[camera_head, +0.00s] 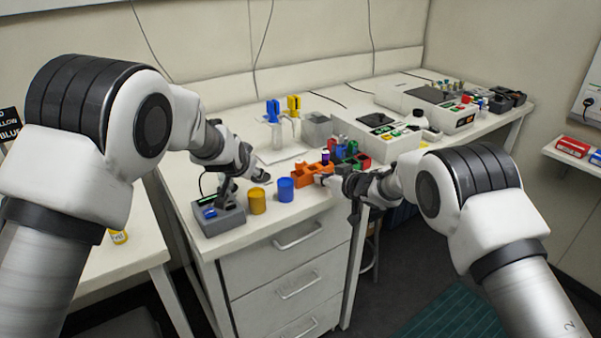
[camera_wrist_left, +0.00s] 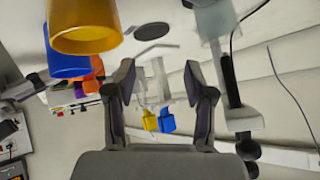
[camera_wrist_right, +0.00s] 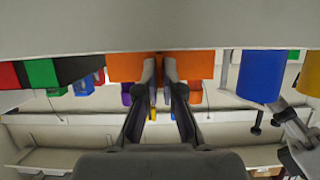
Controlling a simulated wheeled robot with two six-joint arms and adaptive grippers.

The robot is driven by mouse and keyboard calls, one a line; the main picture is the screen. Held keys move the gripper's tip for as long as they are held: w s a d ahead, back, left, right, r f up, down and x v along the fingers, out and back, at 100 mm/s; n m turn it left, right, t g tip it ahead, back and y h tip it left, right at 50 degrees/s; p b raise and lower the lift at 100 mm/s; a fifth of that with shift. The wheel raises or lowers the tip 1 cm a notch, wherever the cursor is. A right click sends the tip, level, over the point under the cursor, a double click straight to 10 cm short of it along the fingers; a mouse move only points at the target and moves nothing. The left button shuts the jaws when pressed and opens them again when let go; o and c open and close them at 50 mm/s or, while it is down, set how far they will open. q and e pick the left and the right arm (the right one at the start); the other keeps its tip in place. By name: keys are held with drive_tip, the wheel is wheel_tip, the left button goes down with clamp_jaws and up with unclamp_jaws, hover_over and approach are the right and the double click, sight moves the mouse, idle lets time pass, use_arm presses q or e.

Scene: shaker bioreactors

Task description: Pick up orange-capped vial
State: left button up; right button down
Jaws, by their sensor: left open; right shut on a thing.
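The orange rack (camera_head: 310,171) stands near the front edge of the white bench, with a purple-capped vial (camera_head: 325,155) upright in it. My right gripper (camera_head: 322,179) is at the rack's near side. In the right wrist view its fingers (camera_wrist_right: 160,68) are close together on the orange rack (camera_wrist_right: 125,66), which they appear to pinch. A purple cap (camera_wrist_right: 127,97) and a small orange cap (camera_wrist_right: 194,93) show beyond the rack there. My left gripper (camera_head: 262,177) is open and empty over the bench, left of the rack; its fingers (camera_wrist_left: 165,75) are apart in the left wrist view.
Blue and yellow clamps (camera_head: 283,108) stand farther back. Bench space left of the rack is partly clear.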

use_arm(q)
drive_tip(key=s+d+r+t+h, duration=0.1)
drive_tip(key=d+r+t, duration=0.1)
drive_tip(key=d+r, duration=0.15)
drive_tip(key=h, duration=0.3)
approach(297, 164)
drive_tip(key=shift+t, duration=0.4)
drive_tip(key=x, duration=1.1)
drive_tip(key=shift+d+f, duration=0.15)
drive_tip(key=shift+f, duration=0.2)
drive_tip(key=shift+s, duration=0.1)
drive_tip(key=shift+c, duration=1.4)
drive_tip(key=c, duration=0.7)
